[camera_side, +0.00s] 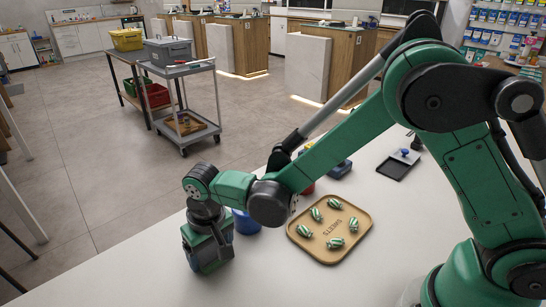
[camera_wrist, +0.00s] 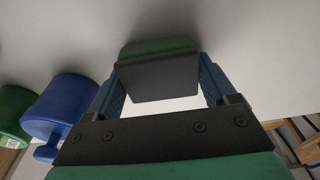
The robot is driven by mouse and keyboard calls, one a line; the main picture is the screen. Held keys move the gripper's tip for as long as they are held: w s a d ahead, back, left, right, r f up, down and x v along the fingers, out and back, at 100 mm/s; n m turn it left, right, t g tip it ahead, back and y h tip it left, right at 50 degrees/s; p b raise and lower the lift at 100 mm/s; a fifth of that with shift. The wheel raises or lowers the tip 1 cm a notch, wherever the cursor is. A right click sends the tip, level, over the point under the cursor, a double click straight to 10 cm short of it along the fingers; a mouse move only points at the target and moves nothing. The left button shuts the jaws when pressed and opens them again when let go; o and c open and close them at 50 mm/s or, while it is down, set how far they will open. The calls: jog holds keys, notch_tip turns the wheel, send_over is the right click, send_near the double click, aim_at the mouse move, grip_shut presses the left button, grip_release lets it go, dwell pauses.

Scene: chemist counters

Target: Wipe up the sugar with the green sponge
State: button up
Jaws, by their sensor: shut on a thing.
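In the wrist view, the green sponge (camera_wrist: 155,47) lies between the two blue fingers of my gripper (camera_wrist: 160,80). It shows a green top edge and a dark face, and a finger stands on each side of it. In the side view my gripper (camera_side: 208,255) points down, low at the counter's left part, left of a blue cup; I cannot make out the sponge apart from it there. A bright white patch shows between the fingers in the wrist view, and I cannot tell whether it is sugar or bare counter. No sugar is clearly visible.
The blue cup (camera_side: 246,222) stands close to the right of my gripper; it also shows in the wrist view (camera_wrist: 72,98) beside a green cup (camera_wrist: 12,112). A tan tray (camera_side: 322,252) holds several striped sweets. The white counter (camera_side: 150,285) is clear in front and left.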

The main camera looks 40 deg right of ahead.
jog(key=shift+s, duration=0.85)
jog(key=shift+w, duration=3.15)
jog(key=shift+w+d, duration=0.1)
jog(key=shift+d, duration=0.45)
jog(key=shift+s, duration=3.6)
jog(key=shift+w, duration=3.45)
jog(key=shift+w+r, duration=0.15)
jog(key=shift+r, duration=0.05)
notch_tip(320, 180, up, 8)
jog(key=shift+f, duration=0.15)
